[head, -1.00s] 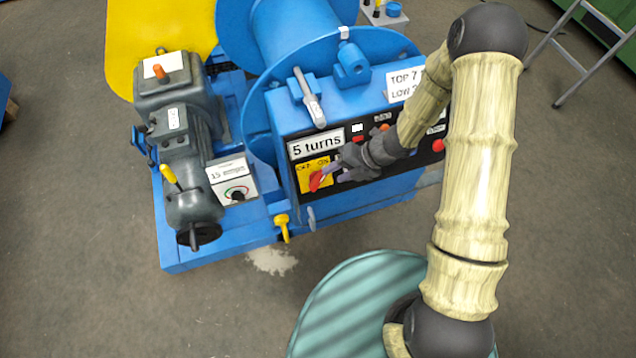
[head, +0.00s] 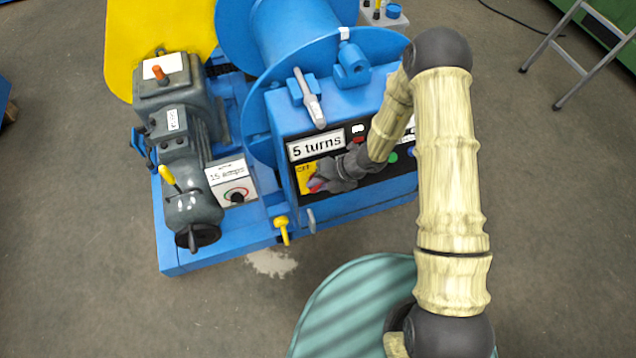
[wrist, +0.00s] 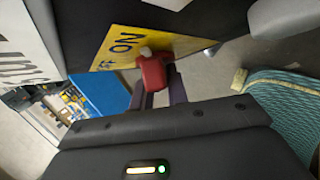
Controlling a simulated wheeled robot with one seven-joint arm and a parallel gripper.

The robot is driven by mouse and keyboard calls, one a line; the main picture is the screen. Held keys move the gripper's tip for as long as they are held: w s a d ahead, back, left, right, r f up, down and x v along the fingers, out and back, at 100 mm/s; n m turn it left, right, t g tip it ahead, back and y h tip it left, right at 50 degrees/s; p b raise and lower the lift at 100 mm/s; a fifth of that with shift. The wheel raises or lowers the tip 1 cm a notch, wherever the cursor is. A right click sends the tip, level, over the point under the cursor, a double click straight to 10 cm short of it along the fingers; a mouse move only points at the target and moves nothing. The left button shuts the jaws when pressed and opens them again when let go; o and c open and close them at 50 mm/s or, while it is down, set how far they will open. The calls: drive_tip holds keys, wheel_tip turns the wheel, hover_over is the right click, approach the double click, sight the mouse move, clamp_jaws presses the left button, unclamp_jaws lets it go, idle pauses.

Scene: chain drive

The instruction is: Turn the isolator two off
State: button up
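The isolator is a red handle (wrist: 152,74) on a yellow plate (wrist: 113,47) marked ON and OFF in the wrist view. No "two" label is readable. In the head view the yellow plate (head: 304,177) is at the lower left of the black panel, and the red handle (head: 316,186) is mostly hidden by my gripper (head: 318,181). In the wrist view the two dark fingers of my gripper (wrist: 158,90) are apart, with the handle between their tips. I cannot tell whether they press on it. The ON mark is partly clear; OFF is partly cut off.
A "5 turns" label (head: 316,145) sits just above the plate. The grey motor (head: 188,140) and the "15 amps" dial box (head: 232,183) stand to the left. A yellow lever (head: 282,229) and grey lever (head: 311,220) project below. The floor in front is clear.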

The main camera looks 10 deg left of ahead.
clamp_jaws()
drive_tip(key=shift+n+h, duration=0.3)
drive_tip(key=shift+h, duration=0.1)
drive_tip(key=n+t+h+b, duration=0.1)
drive_tip(key=n+h+b, duration=0.1)
drive_tip(key=shift+f+h, duration=0.15)
drive_tip(key=shift+h, duration=0.25)
drive_tip(key=n+t+h+b, duration=0.1)
drive_tip(key=h+b, duration=0.1)
drive_tip(key=shift+n+h, duration=0.3)
drive_tip(key=shift+n, duration=0.1)
drive_tip(key=n+t+h, duration=0.2)
drive_tip(key=n+h, duration=0.1)
drive_tip(key=shift+t+h, duration=0.3)
drive_tip(key=n+t+h+b, duration=0.1)
drive_tip(key=n+t+h, duration=0.1)
drive_tip(key=shift+d+t, duration=0.15)
drive_tip(key=shift+t, duration=0.25)
drive_tip(key=shift+h, duration=0.3)
